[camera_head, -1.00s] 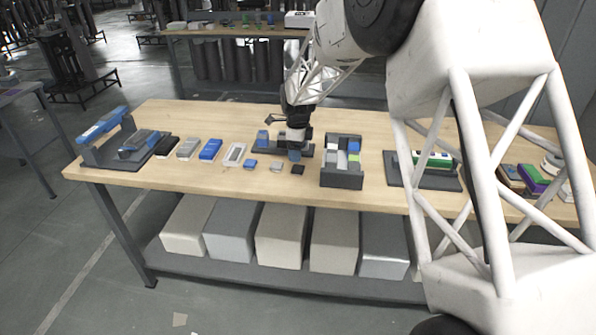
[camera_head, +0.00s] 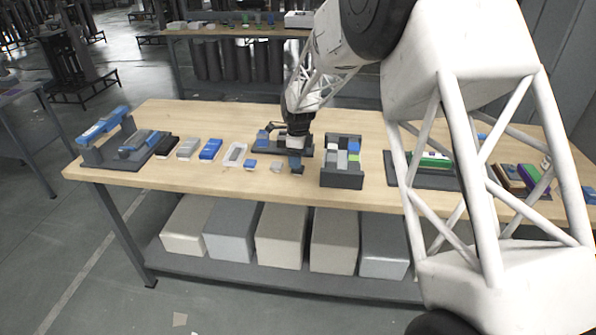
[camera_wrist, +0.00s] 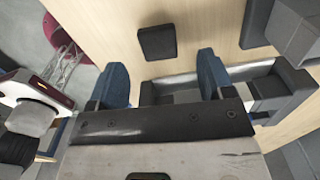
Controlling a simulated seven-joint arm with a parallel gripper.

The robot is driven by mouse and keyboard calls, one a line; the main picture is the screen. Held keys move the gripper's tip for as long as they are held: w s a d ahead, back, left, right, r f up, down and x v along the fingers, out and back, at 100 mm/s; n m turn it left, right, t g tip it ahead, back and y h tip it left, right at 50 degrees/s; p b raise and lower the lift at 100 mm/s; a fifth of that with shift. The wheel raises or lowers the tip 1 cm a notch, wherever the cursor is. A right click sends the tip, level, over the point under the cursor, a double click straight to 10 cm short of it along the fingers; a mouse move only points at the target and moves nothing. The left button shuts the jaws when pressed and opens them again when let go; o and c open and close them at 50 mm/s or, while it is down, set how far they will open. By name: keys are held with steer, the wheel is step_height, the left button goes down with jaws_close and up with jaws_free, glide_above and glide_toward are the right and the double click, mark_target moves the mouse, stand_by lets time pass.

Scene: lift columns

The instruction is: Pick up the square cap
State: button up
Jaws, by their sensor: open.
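A small dark square cap (camera_wrist: 157,42) lies flat on the wooden table in the wrist view, just beyond the fingertips and roughly centred between them. My gripper (camera_wrist: 160,78) is open, with its two blue fingers apart and nothing between them. In the head view my gripper (camera_head: 296,164) points down low over the front middle of the table, and it mostly hides the dark cap there. A pale square cap (camera_head: 276,167) and a blue square cap (camera_head: 250,164) lie on the table to its left.
A dark bin with coloured blocks (camera_head: 341,180) stands close on the right of my gripper. A dark fixture (camera_head: 268,149) lies behind it; a dark tray (camera_wrist: 292,78) shows beside the right finger. Several flat cases, including a blue one (camera_head: 210,149), lie further left.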

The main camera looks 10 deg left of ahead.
mark_target(298, 171)
steer(key=shift+s+f, duration=0.1)
steer(key=shift+f, duration=2.5)
steer(key=c, duration=1)
